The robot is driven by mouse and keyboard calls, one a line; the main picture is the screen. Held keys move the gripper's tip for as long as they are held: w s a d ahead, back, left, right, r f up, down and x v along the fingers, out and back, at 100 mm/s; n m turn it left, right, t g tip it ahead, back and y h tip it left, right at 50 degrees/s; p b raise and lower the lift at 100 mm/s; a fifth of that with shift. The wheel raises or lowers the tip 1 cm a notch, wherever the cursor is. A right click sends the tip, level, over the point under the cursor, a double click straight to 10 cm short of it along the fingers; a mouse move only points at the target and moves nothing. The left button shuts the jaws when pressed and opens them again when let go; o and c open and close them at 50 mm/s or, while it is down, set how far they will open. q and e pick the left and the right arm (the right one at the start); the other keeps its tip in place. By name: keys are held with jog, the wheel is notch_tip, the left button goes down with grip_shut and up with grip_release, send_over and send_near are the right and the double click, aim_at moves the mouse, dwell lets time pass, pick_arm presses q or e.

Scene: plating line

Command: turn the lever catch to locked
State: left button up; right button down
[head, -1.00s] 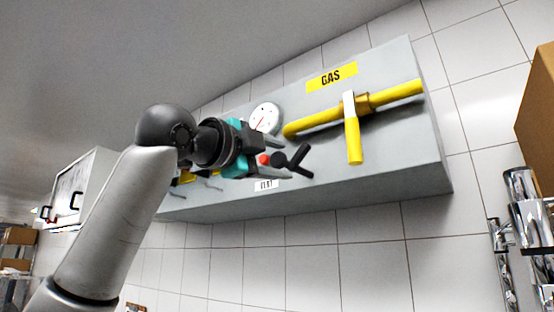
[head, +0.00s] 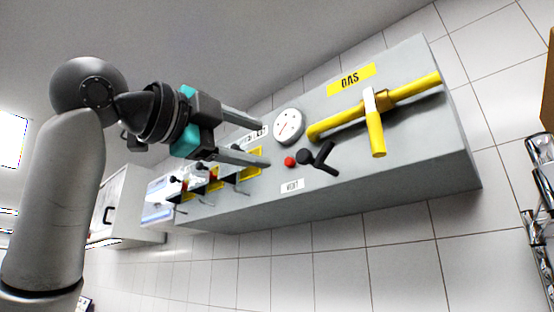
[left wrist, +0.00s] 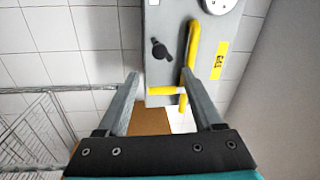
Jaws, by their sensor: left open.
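A black lever (head: 320,157) with a round hub sits on the grey wall panel (head: 410,170), beside a red button (head: 290,161) and above a small white label. It also shows in the left wrist view (left wrist: 160,50). Which way counts as locked I cannot read. Further left, several small levers on yellow plates (head: 251,165) are partly behind my gripper. My left gripper (head: 265,144) is open and empty, its fingers pointing right, left of the black lever and apart from it. In the left wrist view (left wrist: 160,73) the lever appears between and beyond the fingertips. My right gripper is not in view.
A yellow gas pipe (head: 405,90) with a yellow handle (head: 376,135) protrudes right of the lever. A round gauge (head: 289,127) is above it. A wire rack (left wrist: 40,135) and a brown box (left wrist: 151,121) are lower down. Tiled wall surrounds the panel.

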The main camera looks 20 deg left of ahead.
pick_arm(q)
jog(key=shift+v, duration=1.25)
